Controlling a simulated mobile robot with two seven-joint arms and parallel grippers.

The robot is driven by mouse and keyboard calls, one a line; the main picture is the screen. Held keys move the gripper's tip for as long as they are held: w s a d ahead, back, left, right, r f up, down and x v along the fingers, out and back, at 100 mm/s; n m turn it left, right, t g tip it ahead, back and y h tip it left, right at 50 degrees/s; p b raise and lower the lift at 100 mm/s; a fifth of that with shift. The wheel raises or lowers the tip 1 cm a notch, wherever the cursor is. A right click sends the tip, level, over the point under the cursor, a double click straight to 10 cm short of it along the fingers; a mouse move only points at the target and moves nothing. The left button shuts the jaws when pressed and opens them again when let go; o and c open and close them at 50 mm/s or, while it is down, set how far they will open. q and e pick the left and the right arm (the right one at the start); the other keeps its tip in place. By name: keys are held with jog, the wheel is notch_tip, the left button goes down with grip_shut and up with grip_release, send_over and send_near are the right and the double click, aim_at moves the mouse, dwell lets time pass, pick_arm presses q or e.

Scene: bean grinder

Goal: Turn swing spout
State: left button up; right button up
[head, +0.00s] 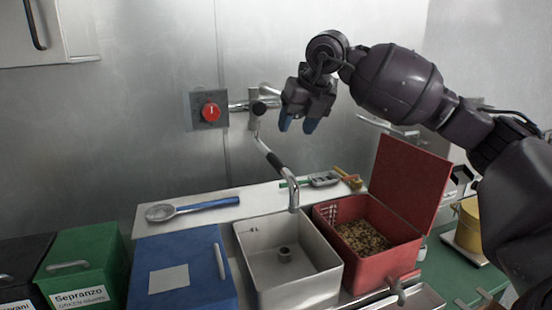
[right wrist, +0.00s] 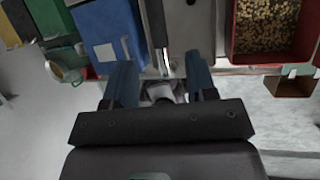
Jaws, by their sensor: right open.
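The swing spout (head: 272,158) is a metal pipe with a black sleeve. It comes from the wall fitting and slopes down to the right, its outlet over the white basin (head: 251,263). My right gripper (head: 298,125) is open and empty, its blue fingertips pointing down, in front of the wall pipework and above and to the right of the sleeve in the head view. In the right wrist view, metal parts of the pipework (right wrist: 163,91) show between the two open fingers (right wrist: 161,80); contact cannot be told. My left gripper is not in view.
A red knob (head: 210,112) sits on a wall plate left of the spout. A blue bin (head: 180,260) stands left of the basin. A red box (head: 375,250) with beans and a raised lid (head: 410,180) stands right. A blue-handled strainer (head: 192,208) lies on the ledge behind.

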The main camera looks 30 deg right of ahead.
aim_at(278, 160)
jog(key=x, duration=1.1)
jog(key=shift+w+a, duration=0.15)
jog(key=shift+a, duration=0.1)
jog(key=shift+c, duration=0.3)
grip_shut()
